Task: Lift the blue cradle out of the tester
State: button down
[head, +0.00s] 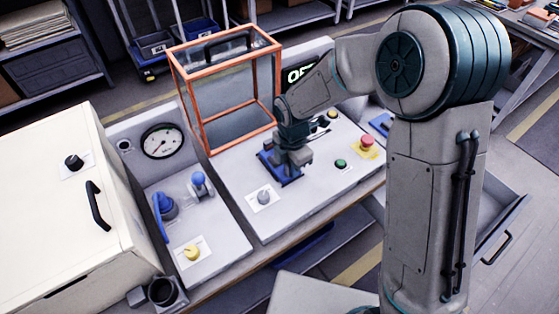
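A blue cradle (287,182) is on the grey top of the tester (235,188), in front of the orange-framed clear box. My gripper (291,163) points down right over the cradle and hides its middle. Only the cradle's blue edges show around the gripper. I cannot tell whether the fingers touch the cradle or are closed on it. The cradle looks flat and low on the tester top.
The orange-framed clear box (207,136) stands close behind my gripper. A red button (367,142), a green button (341,164) and a grey knob (264,197) are nearby. A gauge panel (161,141) and a cream cabinet (55,215) stand to the left.

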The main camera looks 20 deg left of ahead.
jog(key=shift+w+r, duration=0.1)
notch_tip(320, 180, up, 4)
jog(key=shift+w+d+r, duration=0.1)
jog(key=shift+r, duration=0.05)
jog(key=w+d+r+b, duration=0.1)
jog(key=d+r, duration=0.2)
jog(key=d, duration=0.2)
jog(key=w+d+r, duration=0.1)
jog(key=d+r, duration=0.2)
jog(key=d, duration=0.3)
notch_tip(320, 180, up, 14)
jog(key=p, duration=1.1)
jog(key=shift+r+p, duration=0.15)
jog(key=shift+p, duration=0.15)
